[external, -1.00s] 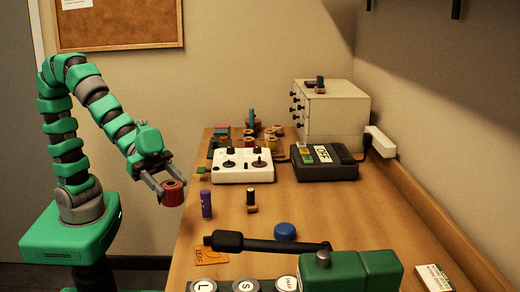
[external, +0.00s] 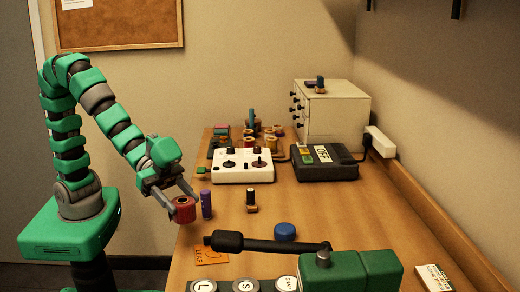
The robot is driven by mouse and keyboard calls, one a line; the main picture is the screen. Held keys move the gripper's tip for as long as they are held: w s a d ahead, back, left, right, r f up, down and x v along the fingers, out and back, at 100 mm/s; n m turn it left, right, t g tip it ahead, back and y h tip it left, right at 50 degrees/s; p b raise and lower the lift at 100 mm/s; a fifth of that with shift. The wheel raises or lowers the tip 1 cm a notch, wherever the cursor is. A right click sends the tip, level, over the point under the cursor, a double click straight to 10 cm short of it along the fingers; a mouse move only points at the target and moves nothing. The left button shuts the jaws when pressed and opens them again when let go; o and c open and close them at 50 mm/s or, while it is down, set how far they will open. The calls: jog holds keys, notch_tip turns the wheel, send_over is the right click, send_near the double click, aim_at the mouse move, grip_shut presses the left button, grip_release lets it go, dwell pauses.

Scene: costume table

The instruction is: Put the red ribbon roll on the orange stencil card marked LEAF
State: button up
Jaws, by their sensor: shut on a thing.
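The red ribbon roll (external: 184,211) is held between the fingers of my gripper (external: 183,203), near the left edge of the table, just left of the purple cylinder. My gripper is shut on it and points down toward the viewer. The roll appears to be above the table, though its exact height is hard to tell. The orange stencil card marked LEAF (external: 209,257) lies flat on the table near its left edge, below the roll in the picture. The black lever's end hides part of the card's upper right.
A purple cylinder (external: 206,204) stands close beside the roll. A black lever (external: 265,243) with a green block (external: 365,270) crosses the front, by round lettered buttons (external: 245,286). A blue disc (external: 285,231) lies beyond it. A white control box (external: 243,166) stands farther back.

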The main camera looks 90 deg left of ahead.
jog(key=shift+w+a+f+b+x, duration=0.15)
jog(key=shift+b+x, duration=0.25)
jog(key=shift+x, duration=1.1)
jog(key=shift+w+a+f+b+x, duration=0.15)
jog(key=shift+b+x, duration=0.3)
jog(key=shift+x, duration=1)
jog(key=shift+s+a+f+b+x, duration=0.15)
jog(key=shift+b+x, duration=0.25)
jog(key=shift+x, duration=1.1)
jog(key=shift+f, duration=0.45)
jog(key=o, duration=1)
jog(key=shift+c, duration=0.2)
jog(key=shift+r, duration=0.35)
jog(key=p+v, duration=0.2)
jog(key=v, duration=1)
